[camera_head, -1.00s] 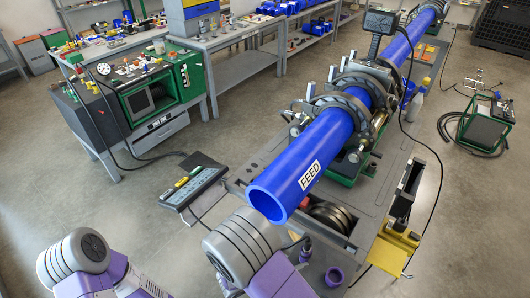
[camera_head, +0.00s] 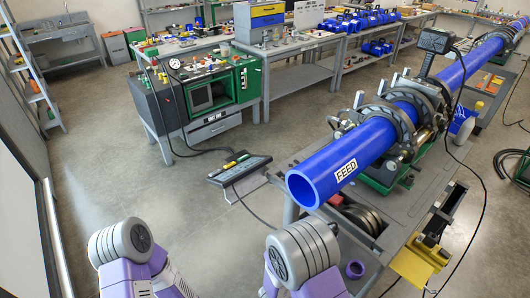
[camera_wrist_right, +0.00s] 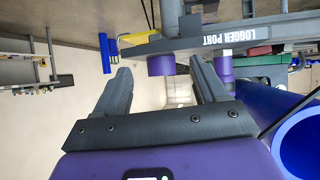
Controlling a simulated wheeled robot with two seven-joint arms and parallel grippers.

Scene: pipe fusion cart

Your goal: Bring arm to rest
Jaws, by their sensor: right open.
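In the head view both of my arms show only as grey and purple links at the bottom edge; the hands are out of that frame. My right gripper (camera_wrist_right: 160,72) shows in the right wrist view with its two dark fingers spread apart and nothing held between them. A purple cylinder (camera_wrist_right: 161,65) under a grey panel (camera_wrist_right: 200,45) marked LOGGER PORT appears beyond the fingers; I cannot tell the exact distance. My left gripper is not in view.
The blue FEED pipe (camera_head: 345,160) lies clamped on the cart (camera_head: 400,225), right of my arms. A green-fronted machine (camera_head: 222,90) is behind, with workbenches. Floor at left is open. The pipe's end shows in the wrist view (camera_wrist_right: 300,140).

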